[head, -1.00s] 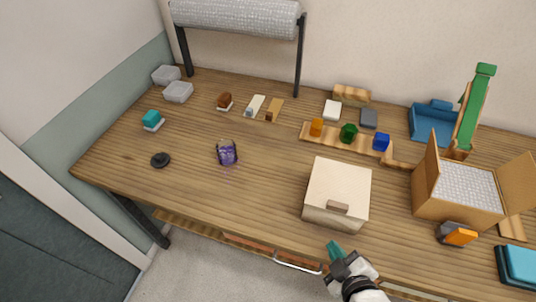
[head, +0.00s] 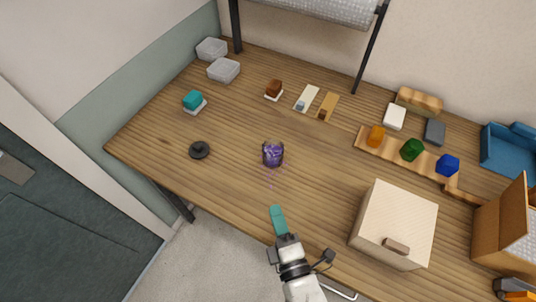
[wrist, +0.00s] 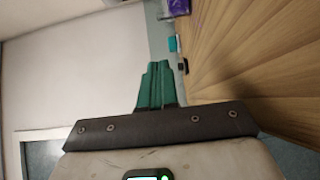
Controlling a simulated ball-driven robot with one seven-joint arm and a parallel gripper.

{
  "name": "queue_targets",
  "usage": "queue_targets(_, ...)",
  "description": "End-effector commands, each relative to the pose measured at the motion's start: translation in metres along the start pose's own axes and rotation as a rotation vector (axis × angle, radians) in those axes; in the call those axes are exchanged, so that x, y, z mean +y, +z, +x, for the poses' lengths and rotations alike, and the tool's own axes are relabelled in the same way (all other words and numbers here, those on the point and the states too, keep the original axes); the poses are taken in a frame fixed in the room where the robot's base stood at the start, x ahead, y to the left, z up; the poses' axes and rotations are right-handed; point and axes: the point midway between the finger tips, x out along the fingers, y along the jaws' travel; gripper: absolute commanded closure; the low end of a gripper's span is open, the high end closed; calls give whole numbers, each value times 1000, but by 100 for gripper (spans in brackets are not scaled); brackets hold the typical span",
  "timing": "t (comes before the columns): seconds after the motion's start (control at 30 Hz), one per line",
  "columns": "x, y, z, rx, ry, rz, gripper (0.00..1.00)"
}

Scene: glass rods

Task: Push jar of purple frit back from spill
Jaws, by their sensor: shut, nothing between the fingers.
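The glass jar of purple frit (head: 273,153) stands upright on the wooden table. A faint purple sprinkle, the spill (head: 270,180), lies on the wood in front of the jar, toward the front edge. My gripper (head: 277,208) has its teal fingers shut and empty. It is near the table's front edge, in front of the jar and spill, apart from the jar in the picture. In the wrist view the shut fingers (wrist: 158,68) point up the picture, and a purple piece of the jar (wrist: 177,6) shows at the top edge, cut off.
A black disc (head: 199,150) lies left of the jar. A teal block on a white base (head: 194,101), clear trays (head: 223,69) and a brown block (head: 273,89) stand farther back. A pale box (head: 396,224) is to the right. The wood behind the jar is clear.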

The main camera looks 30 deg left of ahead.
Motion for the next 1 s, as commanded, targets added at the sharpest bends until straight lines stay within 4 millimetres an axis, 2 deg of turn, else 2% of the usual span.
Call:
queue_targets(0.17, 3, 0, 14, 1, 4, -3, 100)
queue_targets(0.63, 4, -1, 96, 3, 4, -3, 100)
queue_targets(0.7, -2, 3, 105, 0, 4, -4, 100)
queue_targets(0.83, -5, 16, 116, 0, 4, -3, 100)
queue_targets(1.0, -4, 22, 123, 1, 5, -2, 100)
